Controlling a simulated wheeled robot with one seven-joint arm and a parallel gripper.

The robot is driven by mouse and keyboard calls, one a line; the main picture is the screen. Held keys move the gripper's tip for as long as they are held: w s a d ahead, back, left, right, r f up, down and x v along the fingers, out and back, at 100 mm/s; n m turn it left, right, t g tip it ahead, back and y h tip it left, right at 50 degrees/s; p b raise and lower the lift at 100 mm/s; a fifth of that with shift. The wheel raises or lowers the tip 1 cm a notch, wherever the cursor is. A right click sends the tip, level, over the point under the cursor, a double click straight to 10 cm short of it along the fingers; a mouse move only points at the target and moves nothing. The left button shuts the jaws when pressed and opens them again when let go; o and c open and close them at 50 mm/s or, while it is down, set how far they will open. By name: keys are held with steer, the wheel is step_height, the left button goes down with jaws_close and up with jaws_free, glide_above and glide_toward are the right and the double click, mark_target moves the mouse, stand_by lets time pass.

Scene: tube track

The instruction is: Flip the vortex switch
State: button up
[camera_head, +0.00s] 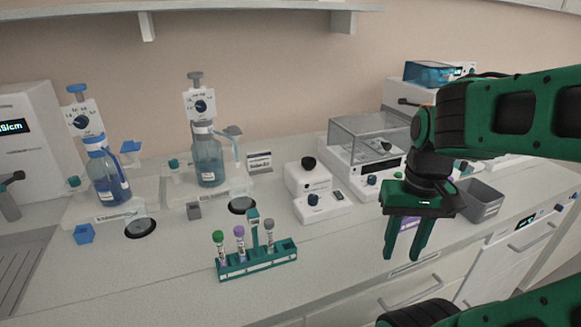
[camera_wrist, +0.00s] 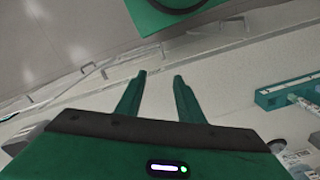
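The vortex mixer (camera_head: 318,205) is a small white device with a black cup on top and a dark blue knob on its front step. A small dark switch (camera_head: 338,195) shows beside the knob; its position is too small to tell. My gripper (camera_head: 402,256) hangs to the right of the mixer, near the bench's front edge, with its green fingers pointing down. The fingers are apart with nothing between them. In the wrist view my gripper (camera_wrist: 159,77) is also open and empty; the mixer is not recognisable there.
A green tube rack (camera_head: 258,264) with several capped tubes stands left of my gripper; part of it shows in the wrist view (camera_wrist: 288,92). Dispenser bottles (camera_head: 208,162) stand at the back left. A clear-lidded device (camera_head: 367,140) and a grey bin (camera_head: 482,202) are near my arm.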

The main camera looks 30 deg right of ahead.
steer(key=w+d+r+n, duration=0.25)
steer(key=w+r, duration=0.35)
steer(key=w, duration=0.6)
step_height(320, 180, up, 4)
steer(key=n, duration=0.3)
glide_above(341, 197)
step_height(341, 197, down, 10)
steer(key=shift+f, duration=0.15)
